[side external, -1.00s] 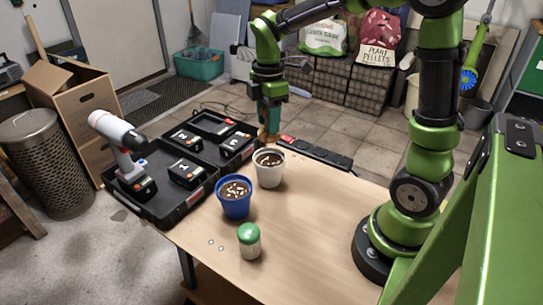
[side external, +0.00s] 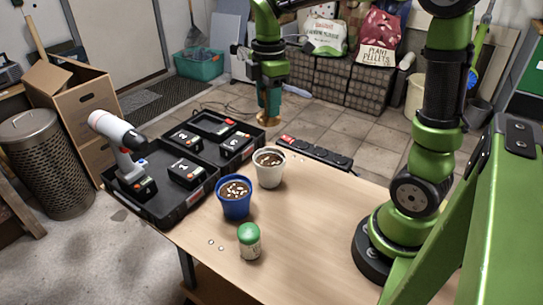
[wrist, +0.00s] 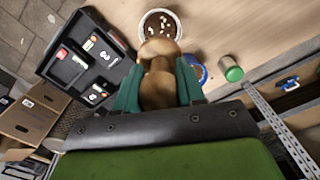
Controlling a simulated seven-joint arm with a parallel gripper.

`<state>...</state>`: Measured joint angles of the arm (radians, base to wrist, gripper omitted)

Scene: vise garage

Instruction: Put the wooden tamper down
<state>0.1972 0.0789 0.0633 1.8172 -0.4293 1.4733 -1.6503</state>
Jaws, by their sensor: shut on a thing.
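The wooden tamper (wrist: 158,85) is held between the green fingers of my gripper (wrist: 158,92) in the wrist view. In the side external view my gripper (side external: 269,98) hangs above and behind the white pot, and the tamper's wooden end (side external: 268,119) shows below its fingers. The tamper is clear of the table (side external: 310,215). The white pot (side external: 270,176) holds dark soil with pale bits on top; it also shows in the wrist view (wrist: 143,32), partly hidden by the tamper.
A blue pot (side external: 235,205) with soil and pale bits stands in front of the white pot. A green-lidded jar (side external: 249,247) is nearer the front edge. A black tool case (side external: 170,213) with a drill (side external: 118,146) lies left. A power strip (side external: 318,152) runs behind. The table's right part is clear.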

